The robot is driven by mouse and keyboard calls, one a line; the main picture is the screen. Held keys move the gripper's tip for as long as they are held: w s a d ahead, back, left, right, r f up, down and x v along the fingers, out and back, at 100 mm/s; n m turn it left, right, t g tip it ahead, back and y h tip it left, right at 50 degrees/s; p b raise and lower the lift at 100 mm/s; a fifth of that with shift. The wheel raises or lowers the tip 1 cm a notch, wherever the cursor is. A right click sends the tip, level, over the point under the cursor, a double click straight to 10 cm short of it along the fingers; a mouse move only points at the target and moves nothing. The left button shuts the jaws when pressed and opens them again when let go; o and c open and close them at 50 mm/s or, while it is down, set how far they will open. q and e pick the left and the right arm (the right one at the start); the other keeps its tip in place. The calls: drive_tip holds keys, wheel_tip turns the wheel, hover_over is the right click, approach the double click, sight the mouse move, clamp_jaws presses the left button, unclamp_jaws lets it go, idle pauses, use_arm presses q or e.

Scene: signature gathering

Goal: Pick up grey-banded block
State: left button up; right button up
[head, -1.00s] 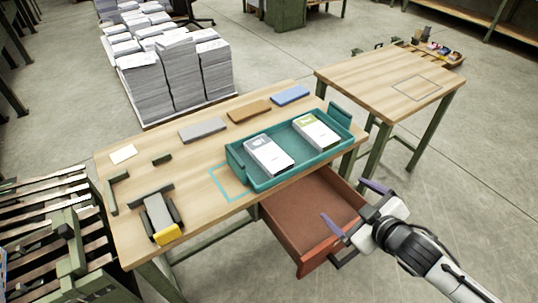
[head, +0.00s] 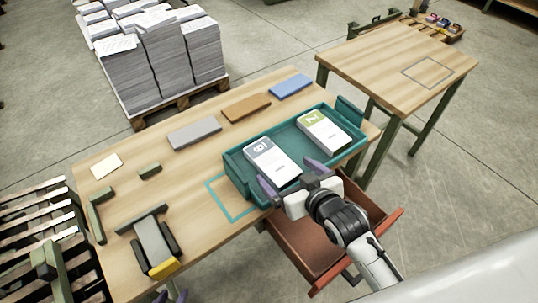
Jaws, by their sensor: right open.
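A similar block with a green band (head: 324,132) lies in the tray's right part. My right gripper (head: 287,173) is open and empty at the near end of the grey-banded block. Its purple fingers show to the left and right of that end; I cannot tell their height or whether they touch it. Only purple tips of my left gripper (head: 176,295) show at the bottom edge.
An open red-brown drawer (head: 312,247) sticks out below the tray. Grey (head: 194,133), brown (head: 246,108) and blue (head: 290,86) slabs lie along the table's back. A holder with a yellow end (head: 163,268) stands front left. A teal outline (head: 232,215) marks bare table.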

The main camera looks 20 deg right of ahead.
sight(272, 159)
drive_tip(key=x, duration=0.7)
drive_tip(key=shift+w+a, duration=0.1)
drive_tip(key=shift+w, duration=0.15)
drive_tip(key=shift+r, duration=0.1)
drive_tip(key=c, duration=1.4)
